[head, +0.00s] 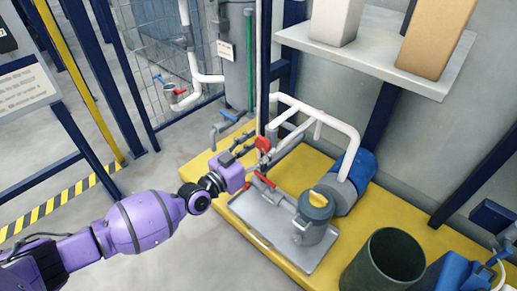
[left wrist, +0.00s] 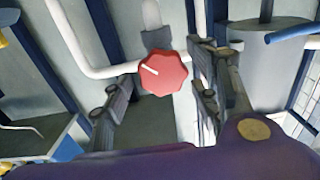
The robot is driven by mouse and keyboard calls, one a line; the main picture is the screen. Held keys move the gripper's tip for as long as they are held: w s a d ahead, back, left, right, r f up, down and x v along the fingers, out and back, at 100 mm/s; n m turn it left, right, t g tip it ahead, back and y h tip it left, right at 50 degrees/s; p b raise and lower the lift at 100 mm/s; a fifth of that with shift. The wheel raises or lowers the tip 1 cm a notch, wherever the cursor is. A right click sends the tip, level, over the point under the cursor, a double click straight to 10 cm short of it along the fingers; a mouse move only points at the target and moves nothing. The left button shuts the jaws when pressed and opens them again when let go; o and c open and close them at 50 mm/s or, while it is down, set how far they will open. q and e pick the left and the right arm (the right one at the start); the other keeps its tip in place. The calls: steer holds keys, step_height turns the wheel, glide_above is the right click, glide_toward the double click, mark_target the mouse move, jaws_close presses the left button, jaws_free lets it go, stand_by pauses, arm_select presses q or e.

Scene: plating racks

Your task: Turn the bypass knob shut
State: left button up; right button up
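The red knob (head: 263,144) sits on the white pipework behind the tray. In the left wrist view the same red, many-sided knob (left wrist: 164,76) faces me, with a white mark slanting from its middle toward the upper left. My left gripper (head: 251,149) is just left of the knob in the head view. In the left wrist view my left gripper (left wrist: 163,82) is open, with one finger on each side of the knob. I see no clear finger contact with it. My right gripper is not in view.
A grey tray (head: 265,243) on the yellow platform (head: 196,168) holds a grey canister with a yellow top (head: 312,214). A red lever (head: 264,180) is close below the gripper. A blue pump motor (head: 359,166), white pipes (head: 342,124) and a dark green bin (head: 384,262) stand right.

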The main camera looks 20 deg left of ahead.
arm_select(q)
steer(key=c, duration=0.8)
steer(key=shift+c, duration=0.5)
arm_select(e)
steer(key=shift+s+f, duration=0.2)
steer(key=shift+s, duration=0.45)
